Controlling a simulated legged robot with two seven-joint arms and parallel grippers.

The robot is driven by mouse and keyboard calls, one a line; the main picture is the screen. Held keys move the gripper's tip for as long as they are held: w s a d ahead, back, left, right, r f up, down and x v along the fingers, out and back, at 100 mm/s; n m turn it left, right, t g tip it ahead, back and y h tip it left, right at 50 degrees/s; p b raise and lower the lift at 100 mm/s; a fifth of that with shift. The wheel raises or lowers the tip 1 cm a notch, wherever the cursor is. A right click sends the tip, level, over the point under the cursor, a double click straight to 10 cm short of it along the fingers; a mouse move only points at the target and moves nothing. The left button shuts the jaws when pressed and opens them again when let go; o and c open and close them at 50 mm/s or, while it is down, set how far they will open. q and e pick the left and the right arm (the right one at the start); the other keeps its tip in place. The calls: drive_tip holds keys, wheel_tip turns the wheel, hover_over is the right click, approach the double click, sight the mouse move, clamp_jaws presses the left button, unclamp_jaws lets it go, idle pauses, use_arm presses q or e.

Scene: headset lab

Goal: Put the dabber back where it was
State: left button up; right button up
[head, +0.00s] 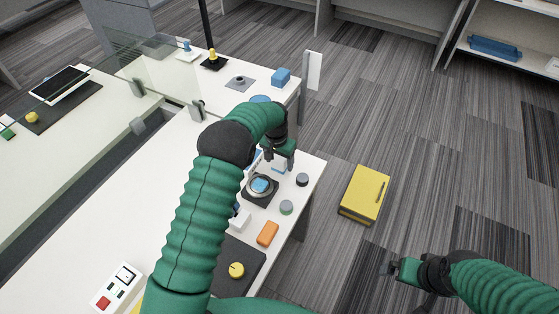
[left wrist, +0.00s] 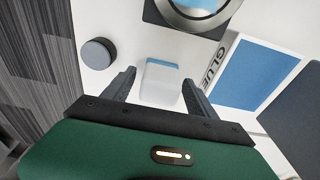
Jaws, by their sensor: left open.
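A small white block with a light blue top (left wrist: 161,78), which looks like the dabber, stands between the two fingers of my left gripper (left wrist: 158,85) in the left wrist view. The fingers are apart with a gap on each side of it. In the head view my left gripper (head: 281,156) hangs over the near table, and the white and blue piece (head: 278,168) shows just below it, partly hidden. A black square holder with a round blue-centred metal ring (head: 261,186) sits beside it. My right gripper (head: 390,268) is over the floor at lower right; its jaws are too small to judge.
A box lettered GLUE (left wrist: 250,75) lies right of the fingers. A dark round puck (head: 302,180), a grey-green puck (head: 286,207) and an orange block (head: 268,233) stand near the table edge. A yellow case (head: 364,194) lies on the floor.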

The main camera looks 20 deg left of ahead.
sight(277, 160)
use_arm(q)
drive_tip(key=shift+r, duration=0.15)
drive_tip(key=r, duration=0.3)
drive_tip(key=s+r, duration=0.1)
drive_tip(key=r, duration=0.7)
drive_tip(key=shift+s+r, duration=0.2)
drive_tip(key=shift+s, duration=0.05)
drive_tip(key=s+d, duration=0.2)
drive_tip(key=s, duration=1.1)
drive_tip(key=s+d+n+t, duration=0.1)
drive_tip(key=s+d, duration=0.1)
drive_tip(key=s, duration=1.2)
drive_tip(key=shift+f, duration=0.2)
drive_tip(key=shift+s+d+r+p, duration=0.1)
drive_tip(key=shift+s+p, duration=0.1)
drive_tip(key=shift+p, duration=0.1)
